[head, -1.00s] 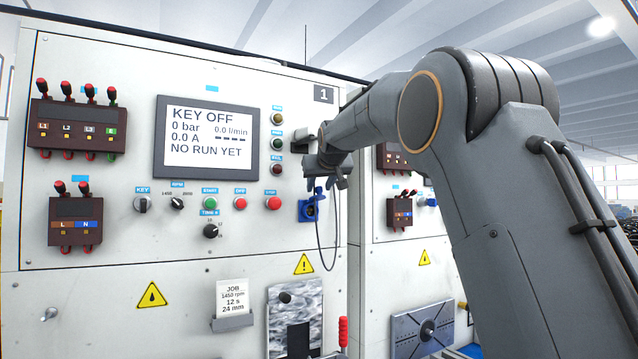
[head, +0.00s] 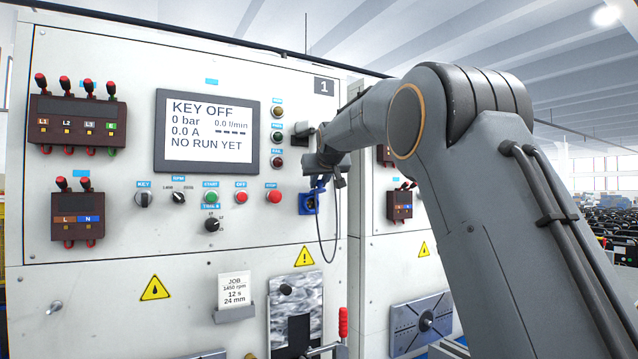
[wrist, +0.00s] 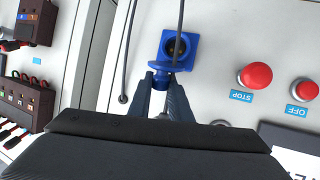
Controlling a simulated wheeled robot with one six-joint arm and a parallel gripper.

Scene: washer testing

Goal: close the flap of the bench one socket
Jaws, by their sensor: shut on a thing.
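The bench one socket (head: 307,206) is a blue square housing on the white panel, right of the red stop button. In the wrist view, the socket (wrist: 177,46) shows its dark round opening uncovered. Its blue flap (wrist: 163,67) stands out from the panel at the socket's upper edge, away from the opening. My gripper (wrist: 165,84) is shut on the flap, its two fingers close together. In the head view, my gripper (head: 320,182) is just above the socket. The fingers and wrist hide part of the flap there.
A dark cable loop (head: 331,255) hangs below my gripper, close to the socket. The red stop button (head: 273,196) and off button (head: 241,197) project from the panel to the left. A second bench with a socket strip (head: 400,206) stands right.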

